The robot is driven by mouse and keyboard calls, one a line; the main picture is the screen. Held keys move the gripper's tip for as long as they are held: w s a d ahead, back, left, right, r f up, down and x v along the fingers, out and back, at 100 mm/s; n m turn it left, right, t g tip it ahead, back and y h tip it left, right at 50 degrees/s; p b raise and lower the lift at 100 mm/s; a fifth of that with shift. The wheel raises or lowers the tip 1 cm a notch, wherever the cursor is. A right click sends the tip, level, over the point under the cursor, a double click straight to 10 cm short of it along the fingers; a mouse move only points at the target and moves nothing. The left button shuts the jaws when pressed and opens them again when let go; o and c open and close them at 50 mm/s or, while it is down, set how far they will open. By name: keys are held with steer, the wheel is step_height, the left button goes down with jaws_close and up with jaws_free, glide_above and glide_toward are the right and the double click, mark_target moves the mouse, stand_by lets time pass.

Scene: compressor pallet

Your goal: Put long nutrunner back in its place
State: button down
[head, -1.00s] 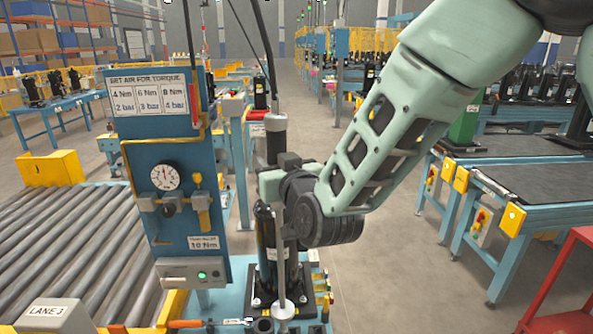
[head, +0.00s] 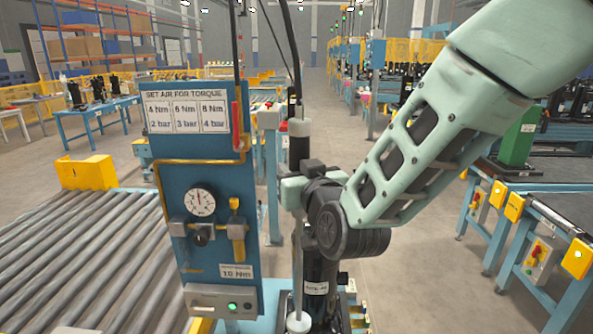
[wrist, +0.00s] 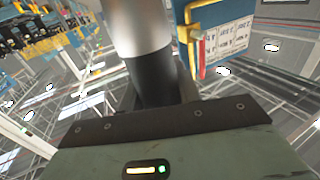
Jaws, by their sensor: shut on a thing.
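The long nutrunner (head: 299,145) is upright, with a dark and pale grey body on a cable and a thin rod running down to a pale round end (head: 298,322). My gripper (head: 296,190) is shut around its body; the fingertips are mostly hidden behind the wrist. In the wrist view the nutrunner's silver and black cylinder (wrist: 140,40) rises close in front of the camera. A black compressor (head: 318,275) stands behind the rod, partly covered by my wrist. I cannot make out the tool's resting place.
A blue panel (head: 207,150) with torque signs, a gauge (head: 200,202) and a red handle stands close left of the nutrunner. A roller conveyor (head: 80,250) lies at the left. Blue work tables (head: 560,215) stand at the right, with open floor between.

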steer(key=shift+b, duration=0.35)
steer(key=shift+f, duration=0.15)
steer(key=shift+f+b, duration=1.75)
steer(key=shift+b, duration=0.4)
